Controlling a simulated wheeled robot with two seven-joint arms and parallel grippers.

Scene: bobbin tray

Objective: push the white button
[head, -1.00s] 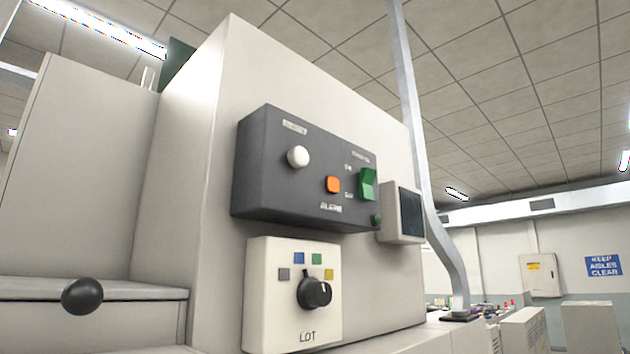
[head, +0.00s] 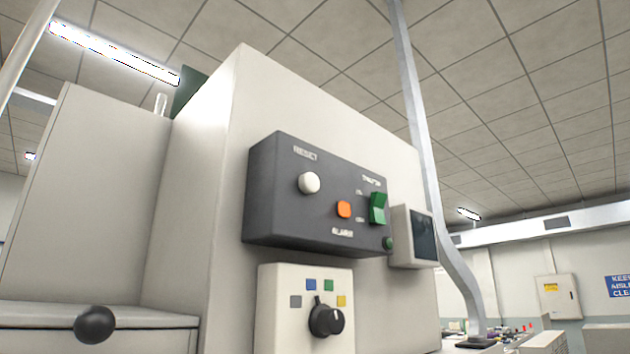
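The white button (head: 309,183) is a round knob on the upper left of a dark grey control box (head: 280,225), under the label RESET. The box is fixed to the front face of a tall cream machine cabinet (head: 215,200). Nothing covers the button, and nothing touches it. Neither of my grippers shows in the head view.
An orange alarm button (head: 344,209) and a green rocker switch (head: 378,208) sit right of the white button. Below is a cream panel with a black selector knob (head: 326,320). A black ball knob (head: 94,324) sticks out at lower left. A grey bent pole (head: 425,160) stands at right.

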